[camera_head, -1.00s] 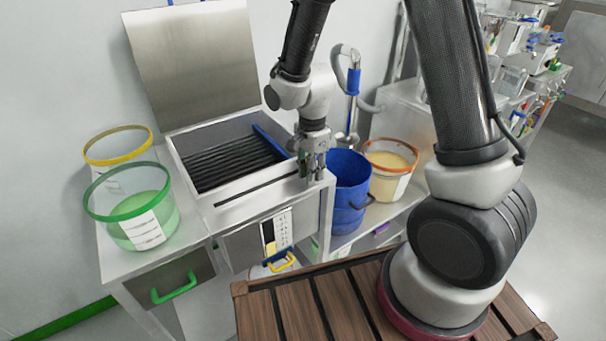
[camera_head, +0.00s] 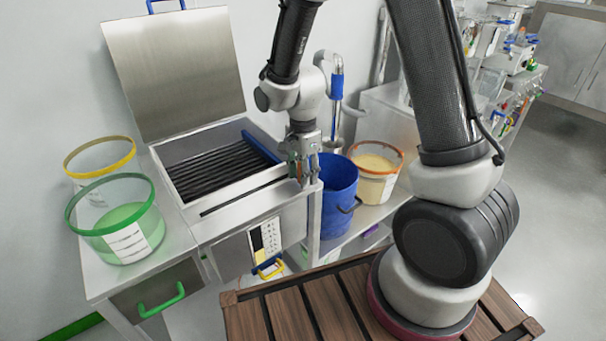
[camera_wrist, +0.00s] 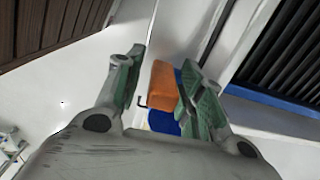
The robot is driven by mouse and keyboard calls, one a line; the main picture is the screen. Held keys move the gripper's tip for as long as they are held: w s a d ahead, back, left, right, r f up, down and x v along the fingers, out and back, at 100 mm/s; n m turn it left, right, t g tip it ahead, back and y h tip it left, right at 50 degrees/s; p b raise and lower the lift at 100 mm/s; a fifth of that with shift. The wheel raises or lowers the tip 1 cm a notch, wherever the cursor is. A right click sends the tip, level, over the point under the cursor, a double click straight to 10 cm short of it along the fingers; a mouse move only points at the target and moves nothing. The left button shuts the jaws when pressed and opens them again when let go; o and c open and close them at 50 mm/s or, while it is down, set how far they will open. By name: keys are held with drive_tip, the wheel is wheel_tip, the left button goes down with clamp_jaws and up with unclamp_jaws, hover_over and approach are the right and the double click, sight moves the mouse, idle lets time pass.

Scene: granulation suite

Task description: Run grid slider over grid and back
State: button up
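The grid (camera_head: 222,172) is a row of black slats inside an open metal box. A blue bar (camera_head: 262,147), which looks like the grid slider, lies along its right side; a blue strip (camera_wrist: 275,103) shows beside the slats in the wrist view. My gripper (camera_head: 300,178) is at the box's front right corner, near the right end of a dark slot (camera_head: 243,196). In the wrist view, my green-padded fingers (camera_wrist: 160,90) are apart. An orange block (camera_wrist: 163,83) shows between them, close to the right finger; I cannot tell whether it touches.
The metal lid (camera_head: 175,75) stands open behind the box. A green-rimmed tub (camera_head: 125,235) and a yellow-rimmed tub (camera_head: 98,160) stand at left. A blue bucket (camera_head: 338,190) and an orange-rimmed bucket (camera_head: 375,180) are right of my gripper.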

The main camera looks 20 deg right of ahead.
wheel_tip(320, 180, up, 12)
drive_tip(key=shift+f, duration=0.2)
drive_tip(key=shift+s+d+n, duration=0.1)
drive_tip(key=shift+s+n, duration=0.05)
drive_tip(key=shift+n, duration=0.85)
drive_tip(key=s+d+r+n+t, duration=0.2)
drive_tip(key=s+d+r+n, duration=0.4)
drive_tip(key=s, duration=0.3)
drive_tip(key=s+d+r+n+t, duration=0.2)
drive_tip(key=s+d+r+n, duration=0.4)
drive_tip(key=s+d+r, duration=0.2)
drive_tip(key=shift+s+d, duration=0.3)
drive_tip(key=shift+s, duration=0.6)
drive_tip(key=shift+r, duration=0.1)
drive_tip(key=shift+c, duration=0.2)
